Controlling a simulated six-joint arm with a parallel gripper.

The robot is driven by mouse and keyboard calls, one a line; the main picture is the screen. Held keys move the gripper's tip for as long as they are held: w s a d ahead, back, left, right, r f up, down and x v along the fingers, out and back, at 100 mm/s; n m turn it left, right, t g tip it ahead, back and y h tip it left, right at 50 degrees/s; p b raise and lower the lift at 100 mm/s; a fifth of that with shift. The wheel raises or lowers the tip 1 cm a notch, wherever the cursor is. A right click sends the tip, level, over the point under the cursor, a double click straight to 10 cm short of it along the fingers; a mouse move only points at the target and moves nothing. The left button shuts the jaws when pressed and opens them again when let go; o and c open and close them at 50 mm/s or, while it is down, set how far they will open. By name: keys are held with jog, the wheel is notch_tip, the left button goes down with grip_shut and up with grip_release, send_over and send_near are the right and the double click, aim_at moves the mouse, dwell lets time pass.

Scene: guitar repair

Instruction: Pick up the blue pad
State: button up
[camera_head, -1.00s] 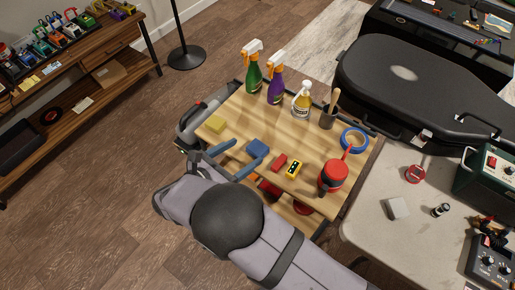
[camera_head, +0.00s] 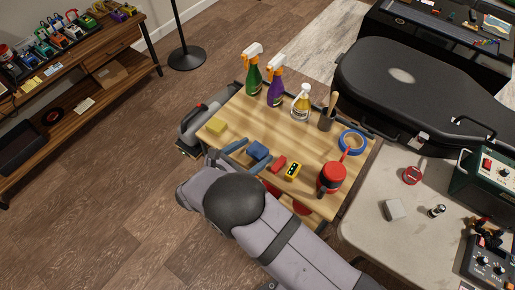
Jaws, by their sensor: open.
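The blue pad (camera_head: 258,150) is a small block lying on the wooden top of the cart (camera_head: 230,120), near its front edge. My gripper (camera_head: 246,157) is open, with its two blue-grey fingers low at the front of the cart. One finger is just left of the pad; the other is at the pad's near side and partly hidden by my arm. I cannot tell whether either finger touches the pad.
A yellow pad (camera_head: 217,126) lies to the left. A red block (camera_head: 278,164), a yellow-black block (camera_head: 292,170) and a red pot (camera_head: 332,177) stand to the right. The board's middle is clear.

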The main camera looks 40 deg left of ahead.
aim_at(257, 149)
jog(key=shift+x, duration=1.25)
jog(key=shift+c, duration=0.4)
jog(key=c, duration=1)
jog(key=shift+c, duration=0.2)
jog(key=shift+r, duration=0.2)
jog(key=shift+r+b, duration=0.7)
jog(key=shift+r, duration=4.2)
